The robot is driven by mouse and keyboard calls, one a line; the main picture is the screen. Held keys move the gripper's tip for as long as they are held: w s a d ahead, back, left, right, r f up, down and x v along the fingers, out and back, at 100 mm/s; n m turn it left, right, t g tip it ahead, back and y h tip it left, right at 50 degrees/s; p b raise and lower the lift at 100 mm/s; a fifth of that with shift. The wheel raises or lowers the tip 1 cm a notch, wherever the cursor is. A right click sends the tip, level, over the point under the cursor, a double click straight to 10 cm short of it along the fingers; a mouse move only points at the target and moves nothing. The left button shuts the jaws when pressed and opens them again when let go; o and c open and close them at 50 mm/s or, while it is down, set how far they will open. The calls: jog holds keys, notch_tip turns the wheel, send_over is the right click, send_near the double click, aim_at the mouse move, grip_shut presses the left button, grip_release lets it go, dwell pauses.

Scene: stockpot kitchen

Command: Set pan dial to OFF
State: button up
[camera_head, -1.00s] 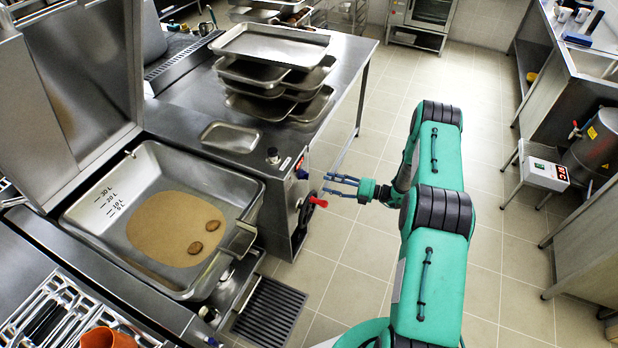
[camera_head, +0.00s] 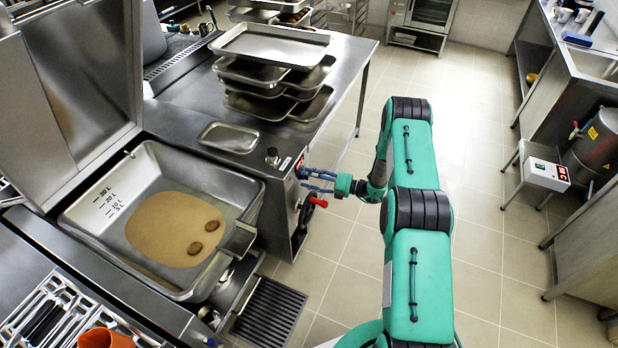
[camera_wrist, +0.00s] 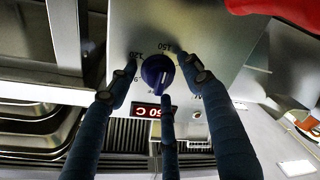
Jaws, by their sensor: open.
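The pan dial (camera_wrist: 158,70) is a dark blue round knob on a grey panel in the wrist view. Markings 120 and 150 show near it, and a red lit display (camera_wrist: 154,111) sits below, upside down. In the head view the panel (camera_head: 298,163) is on the pan unit's end, where my gripper hides the dial. My gripper (camera_head: 303,179) is open at that panel. In the wrist view its fingers stand left, right and below the dial; I cannot tell whether they touch it. The pan (camera_head: 82,208) holds brown liquid and two brown pieces.
A red-handled crank wheel (camera_head: 316,202) stands just below my gripper on the same end panel. Stacked metal trays (camera_head: 268,44) stand on the counter behind. A floor grate (camera_head: 268,312) lies in front.

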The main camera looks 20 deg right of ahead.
jog(key=c, duration=1.2)
